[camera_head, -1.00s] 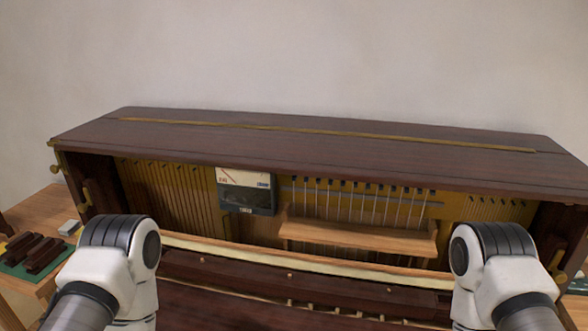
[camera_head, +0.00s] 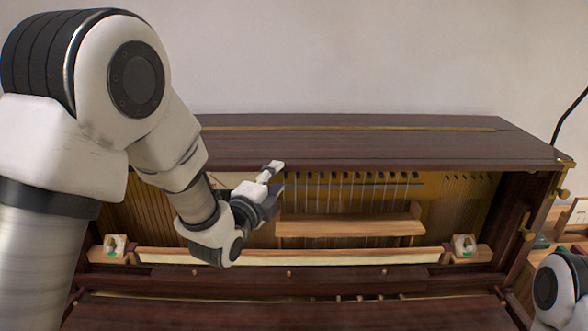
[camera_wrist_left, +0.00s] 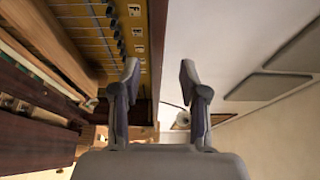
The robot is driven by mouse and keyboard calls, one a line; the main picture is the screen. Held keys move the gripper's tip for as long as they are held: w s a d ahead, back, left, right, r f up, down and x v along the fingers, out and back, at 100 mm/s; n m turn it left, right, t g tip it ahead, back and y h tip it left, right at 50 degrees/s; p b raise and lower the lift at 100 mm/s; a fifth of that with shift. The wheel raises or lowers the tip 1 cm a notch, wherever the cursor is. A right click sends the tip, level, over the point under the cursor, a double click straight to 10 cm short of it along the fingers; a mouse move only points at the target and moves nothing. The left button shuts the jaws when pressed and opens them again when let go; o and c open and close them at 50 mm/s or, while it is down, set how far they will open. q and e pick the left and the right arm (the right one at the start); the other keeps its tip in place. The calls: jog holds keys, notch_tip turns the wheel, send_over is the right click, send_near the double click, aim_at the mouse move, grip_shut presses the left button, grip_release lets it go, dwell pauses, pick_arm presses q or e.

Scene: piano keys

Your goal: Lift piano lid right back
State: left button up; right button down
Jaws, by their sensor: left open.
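The piano lid (camera_head: 370,148) is a dark brown wooden top with a brass hinge strip (camera_head: 340,128) along its length. It lies flat on the piano in the head view. My left gripper (camera_head: 272,172) is open and empty in front of the lid's front edge, left of the middle. In the left wrist view its two fingers (camera_wrist_left: 160,82) are spread, with the lid's edge (camera_wrist_left: 157,45) showing beyond and between them. I cannot tell whether they touch it. My right arm (camera_head: 558,290) shows only in part at the lower right; its gripper is out of view.
The piano's open front shows strings and dampers, with a wooden shelf (camera_head: 350,226) inside. A pale rail (camera_head: 290,257) runs below. A side table (camera_head: 572,236) stands at the right. The pale wall (camera_head: 330,60) is behind; the space above the lid is clear.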

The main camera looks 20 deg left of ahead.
aim_at(285, 163)
pick_arm(q)
jog(key=w+p, duration=0.2)
jog(key=w, duration=0.4)
jog(key=shift+w+d+p, duration=0.1)
jog(key=shift+p, duration=0.2)
jog(key=shift+w, duration=0.4)
jog(key=shift+w+d+f, duration=0.15)
jog(key=shift+w+d, duration=0.05)
grip_shut()
